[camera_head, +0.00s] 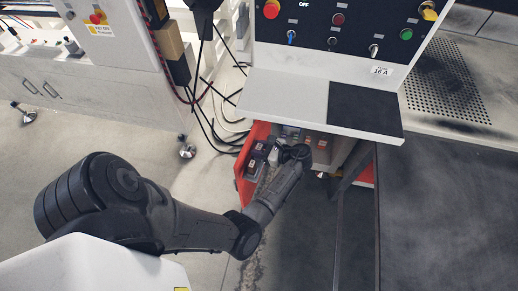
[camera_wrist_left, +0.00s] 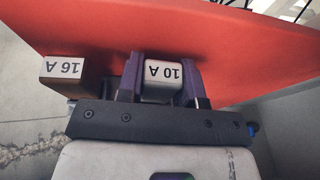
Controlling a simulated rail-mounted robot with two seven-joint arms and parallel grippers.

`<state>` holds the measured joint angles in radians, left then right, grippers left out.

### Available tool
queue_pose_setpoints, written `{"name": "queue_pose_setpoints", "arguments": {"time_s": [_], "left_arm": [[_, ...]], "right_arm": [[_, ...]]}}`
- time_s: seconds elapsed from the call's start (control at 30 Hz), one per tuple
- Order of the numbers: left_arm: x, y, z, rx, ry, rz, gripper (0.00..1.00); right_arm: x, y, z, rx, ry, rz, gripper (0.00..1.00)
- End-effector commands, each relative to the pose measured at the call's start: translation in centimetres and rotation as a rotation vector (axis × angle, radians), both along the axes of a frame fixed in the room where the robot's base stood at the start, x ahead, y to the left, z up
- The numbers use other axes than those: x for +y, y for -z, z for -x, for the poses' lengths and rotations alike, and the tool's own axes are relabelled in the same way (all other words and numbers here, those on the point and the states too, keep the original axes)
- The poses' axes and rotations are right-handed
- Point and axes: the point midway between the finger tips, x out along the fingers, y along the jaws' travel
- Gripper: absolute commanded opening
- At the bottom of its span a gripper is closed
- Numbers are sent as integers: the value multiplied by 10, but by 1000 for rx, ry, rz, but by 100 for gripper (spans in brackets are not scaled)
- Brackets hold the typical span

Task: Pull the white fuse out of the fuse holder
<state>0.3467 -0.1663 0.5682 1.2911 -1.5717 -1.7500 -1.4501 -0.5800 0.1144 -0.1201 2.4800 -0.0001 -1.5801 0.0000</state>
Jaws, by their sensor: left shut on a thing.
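In the left wrist view a pale block labelled 10 A (camera_wrist_left: 162,88), which I take for the white fuse, sits between the two purple fingers of my left gripper (camera_wrist_left: 163,68). The fingers are shut on its sides. The label reads upside down. In the head view my left gripper (camera_head: 293,152) reaches under the front edge of the panel's shelf, and its fingertips cannot be made out. I cannot tell whether the block is seated in a fuse holder; its underside is hidden. My right gripper is not in view.
A brown block labelled 16 A (camera_wrist_left: 66,75) stands left of the gripper, close to a red wall (camera_wrist_left: 100,30). In the head view, a red bin (camera_head: 244,176) holds dark labelled blocks (camera_head: 256,155). The pale shelf (camera_head: 285,98) overhangs my gripper.

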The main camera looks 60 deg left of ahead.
Motion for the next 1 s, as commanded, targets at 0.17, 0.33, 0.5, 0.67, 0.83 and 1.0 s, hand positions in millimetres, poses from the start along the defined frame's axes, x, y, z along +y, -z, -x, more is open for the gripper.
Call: {"name": "queue_pose_setpoints", "arguments": {"time_s": [0.17, 0.33, 0.5, 0.67, 0.83, 1.0], "left_arm": [[0, -14, 0, 0, -1, -3, 10], [0, -28, -1, 1, 0, -2, 10], [0, -45, -1, 0, -1, -3, 10], [-22, -61, -9, 0, 3, 0, 10], [-53, -80, -19, 2, 3, 1, 10], [-79, -95, -28, 0, 1, -1, 10]], "right_arm": [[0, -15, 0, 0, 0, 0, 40], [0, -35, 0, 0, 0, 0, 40], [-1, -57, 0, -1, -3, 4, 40], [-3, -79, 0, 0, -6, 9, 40], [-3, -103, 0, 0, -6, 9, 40], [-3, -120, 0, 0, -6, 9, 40]]}}
